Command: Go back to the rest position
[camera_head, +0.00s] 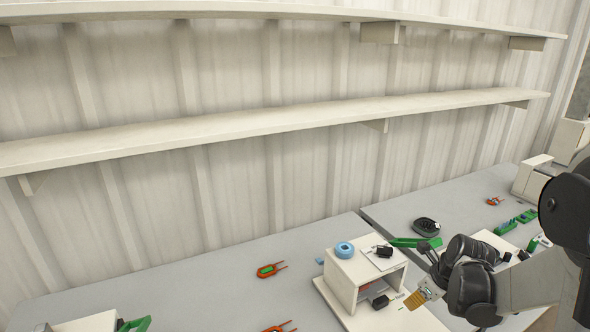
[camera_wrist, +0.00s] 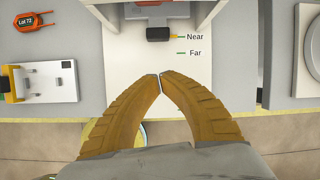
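My gripper (camera_wrist: 159,77) shows in the wrist view with its two ribbed tan fingers together at the tips and nothing between them. It is above the front part of a white board (camera_wrist: 130,60), apart from the small black block (camera_wrist: 158,34) on it. In the head view my gripper (camera_head: 414,300) is at the lower right, in front of a white stand (camera_head: 343,286). My dark arm comes in from the right edge.
The stand carries a blue ring (camera_head: 344,249) and a black piece (camera_head: 384,251). Red-orange items (camera_head: 267,270) lie on the grey table (camera_head: 200,285). A black round object (camera_head: 426,227) and green parts (camera_head: 506,227) lie right. Two shelves (camera_head: 250,120) run along the wall above.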

